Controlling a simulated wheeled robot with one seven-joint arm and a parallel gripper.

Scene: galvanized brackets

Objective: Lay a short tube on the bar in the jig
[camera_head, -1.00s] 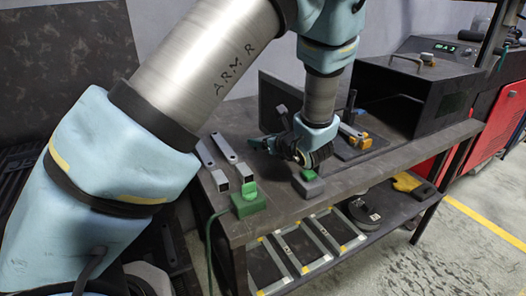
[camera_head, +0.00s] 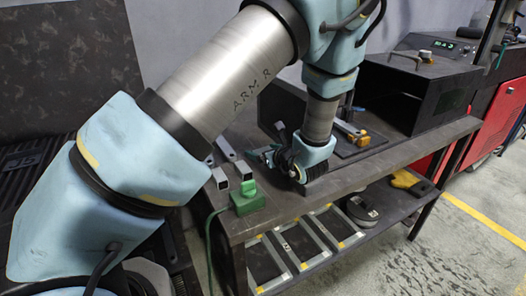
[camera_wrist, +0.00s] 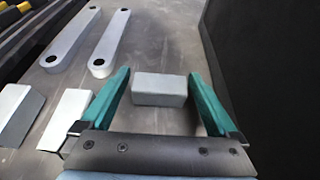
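Several short grey tubes lie on the bench. One short tube (camera_wrist: 160,92) sits between my gripper's fingertips in the wrist view, with a gap on each side. My gripper (camera_wrist: 160,74) has its two teal fingers spread, and nothing is held. Two more short tubes (camera_wrist: 62,118) lie to its left, partly cut off or behind the finger. In the head view my gripper is low over the bench, and the tube between its fingers is hidden. The jig (camera_head: 362,150) is a dark plate to the right, with a bar (camera_head: 347,128) and a yellow clamp (camera_head: 363,140).
Two long bars with end holes (camera_wrist: 112,42) lie beyond the short tubes. A green box (camera_head: 248,198) stands at the bench's front left corner. A dark upright panel (camera_wrist: 258,80) is close on the right in the wrist view. A black open box (camera_head: 420,90) stands at the right.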

